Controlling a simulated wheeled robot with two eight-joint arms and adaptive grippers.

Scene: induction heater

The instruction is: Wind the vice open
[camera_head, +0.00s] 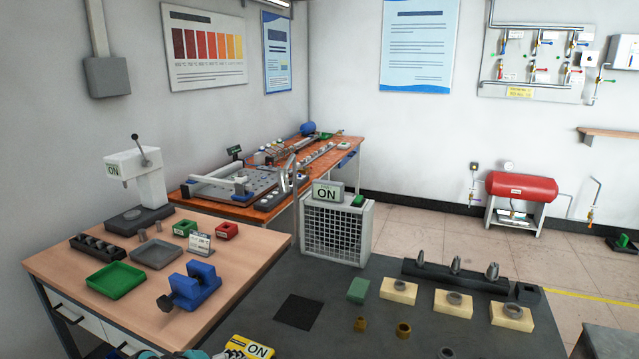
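The blue vice (196,287) sits near the front edge of the wooden bench on the left. Its two blue jaw blocks stand side by side, and its dark knob (165,302) points to the left and toward me. How wide the gap between the jaws is, and whether anything is in it, is too small to tell.
On the wooden bench (250,262) are a green tray (115,280), a grey tray (156,255), a small sign (200,243) and a white press (140,178). A mesh-fronted box (333,232) stands right of the bench. A yellow unit (240,349) marked ON is at the bottom edge.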

